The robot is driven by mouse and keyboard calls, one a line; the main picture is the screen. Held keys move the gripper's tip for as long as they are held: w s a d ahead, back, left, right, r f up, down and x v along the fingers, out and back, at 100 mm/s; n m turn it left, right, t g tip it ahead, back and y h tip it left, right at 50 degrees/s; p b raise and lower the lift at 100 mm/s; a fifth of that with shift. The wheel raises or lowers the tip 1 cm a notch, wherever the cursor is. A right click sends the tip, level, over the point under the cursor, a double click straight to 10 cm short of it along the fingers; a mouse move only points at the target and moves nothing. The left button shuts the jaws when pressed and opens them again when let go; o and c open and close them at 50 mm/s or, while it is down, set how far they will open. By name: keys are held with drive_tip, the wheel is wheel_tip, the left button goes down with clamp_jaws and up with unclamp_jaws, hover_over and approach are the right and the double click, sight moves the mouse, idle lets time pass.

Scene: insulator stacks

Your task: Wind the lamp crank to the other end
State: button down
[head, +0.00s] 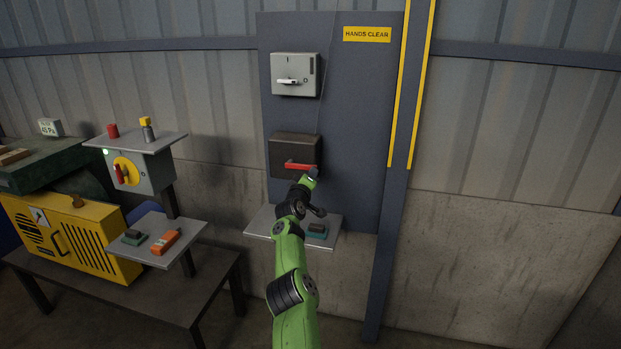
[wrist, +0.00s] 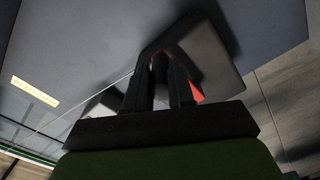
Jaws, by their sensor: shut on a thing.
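A dark box (head: 283,147) with a red crank handle (head: 297,165) is mounted on the blue-grey panel; a thin cable runs up from it. The handle lies nearly level, pointing right. My gripper (head: 311,176) is at the handle's right end. In the wrist view, my two black fingers (wrist: 165,68) are shut on the red handle (wrist: 196,92), in front of the dark box (wrist: 213,62). The fingers hide most of the handle there. No lamp can be made out for certain.
Above is a grey box (head: 295,66) with a white handle. A small shelf (head: 262,222) below holds a dark and teal block (head: 317,231). At left are a stand with a yellow-and-red switch (head: 126,170) and a yellow machine (head: 75,240). The wall to the right is clear.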

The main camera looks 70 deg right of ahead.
drive_tip(key=shift+w+f, duration=0.2)
drive_tip(key=shift+f, duration=0.1)
drive_tip(key=c, duration=1)
unclamp_jaws()
drive_tip(key=shift+w, duration=0.1)
drive_tip(key=shift+o, duration=0.2)
drive_tip(key=shift+r, duration=0.1)
